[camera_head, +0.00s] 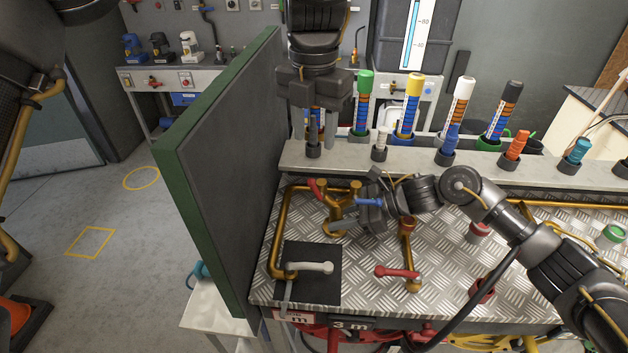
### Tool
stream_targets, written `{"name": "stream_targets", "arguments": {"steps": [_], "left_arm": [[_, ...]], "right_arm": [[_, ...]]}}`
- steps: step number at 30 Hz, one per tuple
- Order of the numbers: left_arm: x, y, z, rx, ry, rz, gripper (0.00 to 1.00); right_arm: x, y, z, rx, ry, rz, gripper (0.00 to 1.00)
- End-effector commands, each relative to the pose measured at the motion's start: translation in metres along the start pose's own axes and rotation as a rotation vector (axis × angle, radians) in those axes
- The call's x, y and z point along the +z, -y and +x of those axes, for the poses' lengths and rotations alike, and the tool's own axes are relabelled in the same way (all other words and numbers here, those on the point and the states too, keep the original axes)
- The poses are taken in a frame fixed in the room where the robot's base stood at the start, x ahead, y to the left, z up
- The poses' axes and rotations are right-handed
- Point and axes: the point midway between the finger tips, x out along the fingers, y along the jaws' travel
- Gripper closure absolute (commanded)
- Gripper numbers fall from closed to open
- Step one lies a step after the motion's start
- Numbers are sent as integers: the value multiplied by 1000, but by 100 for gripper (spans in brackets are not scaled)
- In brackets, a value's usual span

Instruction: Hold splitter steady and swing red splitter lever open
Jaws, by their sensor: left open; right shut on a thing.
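The brass splitter (338,194) stands on the diamond-plate bench top. Its red lever (316,188) sticks out at its upper left, and a blue lever (369,202) shows at its right. My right gripper (354,212) comes in from the right and is shut on the splitter; its fingertips are partly hidden. My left gripper (317,124) is open and points down above the grey rail, higher than the splitter and apart from the red lever. A striped tube shows between its fingers.
A tall green-edged panel (225,160) stands close at the left. The grey rail (420,165) holds several capped plugs, with striped tubes behind. A white-handled valve (308,267) and another red lever (397,272) sit nearer on the bench.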

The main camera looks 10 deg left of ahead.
Motion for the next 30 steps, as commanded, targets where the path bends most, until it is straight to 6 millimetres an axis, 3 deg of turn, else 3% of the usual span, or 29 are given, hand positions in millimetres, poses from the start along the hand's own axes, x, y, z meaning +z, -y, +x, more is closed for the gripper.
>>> {"name": "stream_targets", "arguments": {"steps": [8,24,30], "left_arm": [[0,0,6,1,-2,-25,57],[-1,-1,100,2,-4,-24,57],[0,-1,117,2,-2,-25,57]], "right_arm": [[0,0,0,0,0,0,85],[0,0,0,0,0,0,85],[0,0,0,0,0,0,85]]}}
